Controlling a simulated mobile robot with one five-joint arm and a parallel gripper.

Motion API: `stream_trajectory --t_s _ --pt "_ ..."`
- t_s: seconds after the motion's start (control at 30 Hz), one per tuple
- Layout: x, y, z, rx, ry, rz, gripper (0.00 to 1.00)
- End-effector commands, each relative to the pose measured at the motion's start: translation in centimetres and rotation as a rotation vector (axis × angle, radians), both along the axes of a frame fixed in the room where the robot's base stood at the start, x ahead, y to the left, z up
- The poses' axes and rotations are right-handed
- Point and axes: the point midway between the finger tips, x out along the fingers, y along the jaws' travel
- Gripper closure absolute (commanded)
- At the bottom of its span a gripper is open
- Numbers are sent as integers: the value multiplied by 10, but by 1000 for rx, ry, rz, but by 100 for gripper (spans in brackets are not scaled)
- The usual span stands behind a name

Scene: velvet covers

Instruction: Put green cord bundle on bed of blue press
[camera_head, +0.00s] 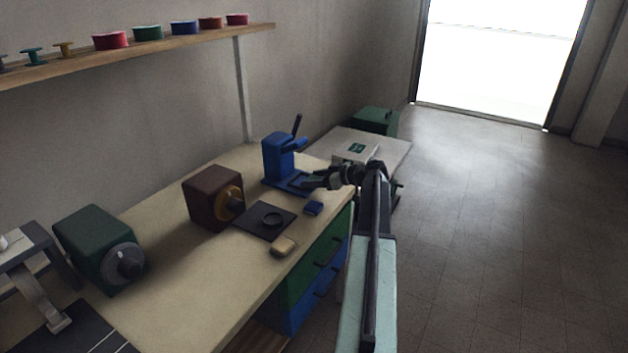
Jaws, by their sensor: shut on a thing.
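The blue press (278,156) stands near the far end of the workbench, its lever raised. Its flat blue bed (283,182) extends forward at its base. My gripper (314,183) reaches from the right to the right end of the bed. It is shut on a small dark greenish thing, which looks to be the green cord bundle; fingers and distance hide most of it. I cannot tell whether it touches the bed.
A brown machine (213,198) and a black plate with a ring (257,216) stand left of the press. A pale table (390,150) is beyond. Floor at right is clear.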

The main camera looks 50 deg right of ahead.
Motion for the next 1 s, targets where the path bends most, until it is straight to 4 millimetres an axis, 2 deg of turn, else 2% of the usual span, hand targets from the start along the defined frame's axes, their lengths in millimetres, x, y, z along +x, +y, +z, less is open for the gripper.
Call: stream_trajectory --t_s 0.37,0.4,0.47,0.67,1.0 --pt "0 1 -6 -3 7 3 75" --pt "0 1 -6 -2 7 4 29" --pt "-1 1 -6 -2 7 4 12" --pt "-2 2 -3 -2 7 5 12" --pt "-13 -2 19 -1 4 2 12"
